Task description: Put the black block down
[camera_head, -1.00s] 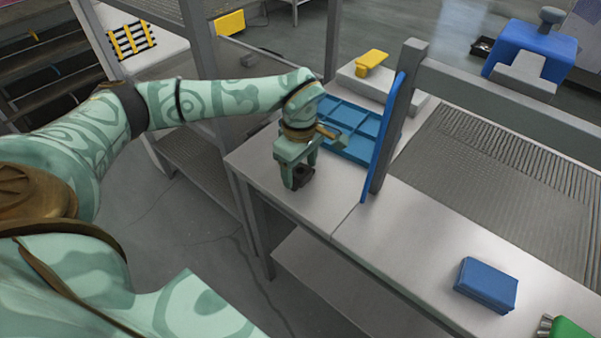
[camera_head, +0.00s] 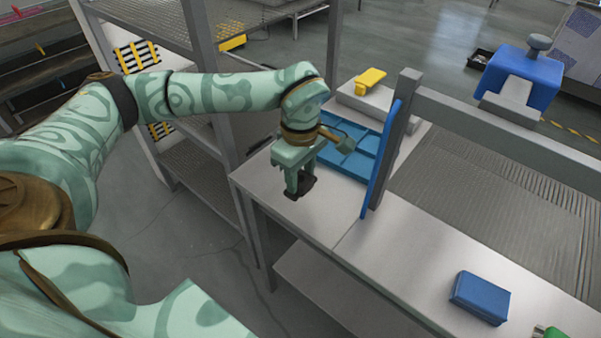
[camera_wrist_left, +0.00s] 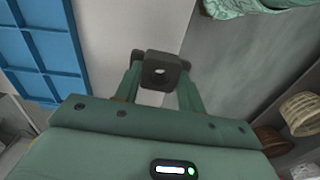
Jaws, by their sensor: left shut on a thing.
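My left gripper (camera_head: 299,191) is shut on the black block (camera_head: 305,187) near the left front corner of the light grey table top (camera_head: 341,207). In the left wrist view the black block (camera_wrist_left: 160,72), with a round hole in it, sits between the two green fingertips. I cannot tell whether its underside touches the table. The blue compartment tray (camera_head: 352,153) lies just behind the gripper, and it also shows at the left of the left wrist view (camera_wrist_left: 38,50). My right gripper is not in view.
A blue upright panel (camera_head: 381,160) and grey post (camera_head: 395,140) stand right of the tray. A blue box (camera_head: 481,297) lies at the front right. A yellow object (camera_head: 370,78) sits on a grey box behind the tray. Bare table lies around the block.

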